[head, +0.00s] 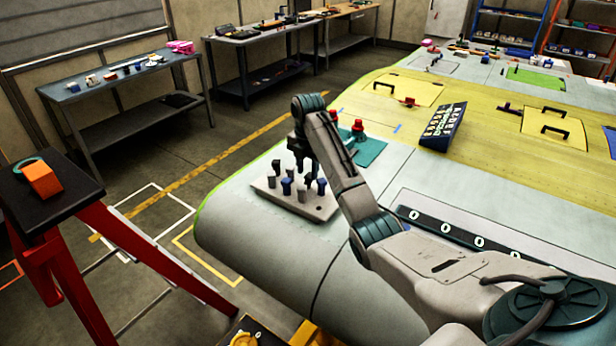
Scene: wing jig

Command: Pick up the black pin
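A light grey pin block (268,190) stands on the near left corner of the wing. Several short pins stand upright in it. Two look blue: one blue pin (286,186) at the front and another blue pin (321,186) at the right. The others look grey to dark, and I cannot tell for sure which is the black pin. My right gripper (301,165) points down over the back of the block, among the tops of the rear pins. Its fingers are small and dark, so I cannot tell whether they are open or hold a pin. My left gripper is out of view.
A teal mat (372,150) with red-topped items lies behind my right arm. A dark blue tray of small parts (443,127) stands on the yellow panel. A dark slotted strip (450,231) lies right of my forearm. A black stand (62,205) carries an orange block (43,179).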

